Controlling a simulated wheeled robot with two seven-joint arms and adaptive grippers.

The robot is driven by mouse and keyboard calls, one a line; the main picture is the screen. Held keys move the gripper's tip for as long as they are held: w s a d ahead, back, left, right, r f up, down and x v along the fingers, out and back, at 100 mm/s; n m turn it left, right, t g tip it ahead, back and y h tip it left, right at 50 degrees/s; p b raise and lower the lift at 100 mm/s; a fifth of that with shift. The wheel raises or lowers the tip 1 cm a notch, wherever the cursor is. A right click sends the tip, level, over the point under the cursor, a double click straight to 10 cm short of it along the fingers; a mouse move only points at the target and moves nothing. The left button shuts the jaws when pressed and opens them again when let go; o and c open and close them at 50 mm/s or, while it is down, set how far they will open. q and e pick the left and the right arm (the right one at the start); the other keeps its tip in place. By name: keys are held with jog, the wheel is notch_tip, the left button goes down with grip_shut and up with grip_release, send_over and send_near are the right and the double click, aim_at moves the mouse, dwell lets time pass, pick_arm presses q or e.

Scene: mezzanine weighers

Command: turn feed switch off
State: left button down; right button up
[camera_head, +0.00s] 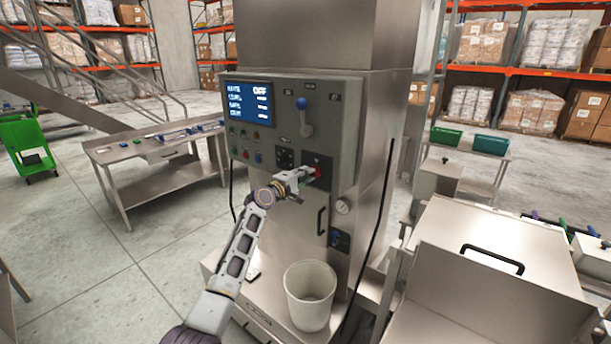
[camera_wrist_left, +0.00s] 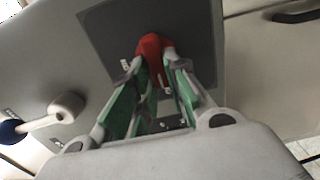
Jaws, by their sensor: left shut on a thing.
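The grey control panel (camera_head: 345,125) is on the front of a tall steel machine. A red switch knob (camera_head: 318,171) sits low on the panel's right part. It also shows in the left wrist view (camera_wrist_left: 154,46), on a dark square plate (camera_wrist_left: 200,25). My left gripper (camera_head: 307,175) is at this knob, its fingers on either side of it and shut on it. In the left wrist view the green-padded fingers (camera_wrist_left: 155,75) hide the knob's lower part. The blue screen (camera_head: 248,103) shows several lines of text, with "OFF" at its top right. My right gripper is not in view.
A blue-balled lever (camera_head: 305,118) stands out of the panel above the knob. A steel table (camera_head: 150,150) is at the left.

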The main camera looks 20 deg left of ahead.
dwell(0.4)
pick_arm(q)
jog(key=c, duration=1.4)
grip_release()
jog(key=shift+s+a, duration=0.1)
jog(key=shift+s, duration=0.05)
jog(key=shift+v, duration=5.8)
